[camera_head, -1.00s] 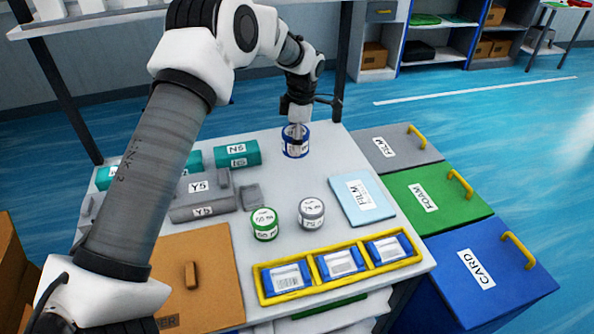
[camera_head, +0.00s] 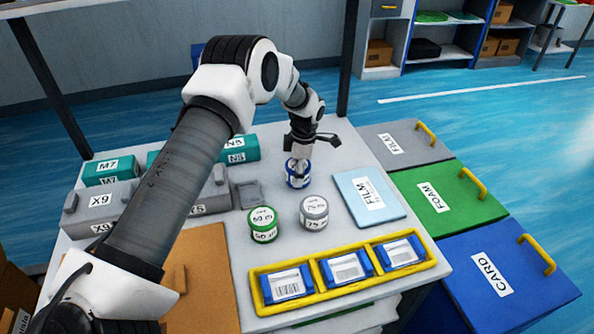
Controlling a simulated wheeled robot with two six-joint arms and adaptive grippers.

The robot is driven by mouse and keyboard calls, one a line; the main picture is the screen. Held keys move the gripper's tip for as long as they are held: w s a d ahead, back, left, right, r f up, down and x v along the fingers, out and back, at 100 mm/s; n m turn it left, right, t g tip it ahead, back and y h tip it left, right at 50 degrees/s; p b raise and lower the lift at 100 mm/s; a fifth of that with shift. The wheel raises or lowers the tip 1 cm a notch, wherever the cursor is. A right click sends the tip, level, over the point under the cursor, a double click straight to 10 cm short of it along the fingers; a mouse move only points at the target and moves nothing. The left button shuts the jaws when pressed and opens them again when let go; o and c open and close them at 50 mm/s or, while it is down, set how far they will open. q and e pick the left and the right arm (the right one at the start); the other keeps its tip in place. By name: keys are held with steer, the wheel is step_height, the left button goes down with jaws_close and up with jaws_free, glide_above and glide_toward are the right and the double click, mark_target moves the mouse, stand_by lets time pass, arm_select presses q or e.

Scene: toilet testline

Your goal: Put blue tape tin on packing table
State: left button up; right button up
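The blue tape tin (camera_head: 299,180) is a small round tin with a blue band and a pale label. It is upright at or just above the white table (camera_head: 262,184), near its back right part; I cannot tell if it touches. My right gripper is not in view.
A green tin (camera_head: 263,225) and a grey tin (camera_head: 314,213) stand in front. A light-blue FILM pad (camera_head: 369,197) lies to the right. A yellow tray (camera_head: 440,267) holds blue packs. Grey and teal boxes (camera_head: 236,149) stand left. Lidded bins (camera_head: 447,204) flank the table.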

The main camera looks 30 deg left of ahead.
arm_select(q)
steer(key=shift+w+f, duration=0.1)
steer(key=shift+f, duration=0.1)
steer(key=o, duration=1.4)
steer(key=shift+f, duration=0.1)
steer(key=r, duration=0.4)
steer(key=r+b, duration=0.1)
steer(key=r, duration=0.3)
steer(key=d+r, duration=0.1)
steer(key=r, duration=0.3)
steer(key=shift+w+r+b, duration=0.15)
steer(key=shift+w+b, duration=0.2)
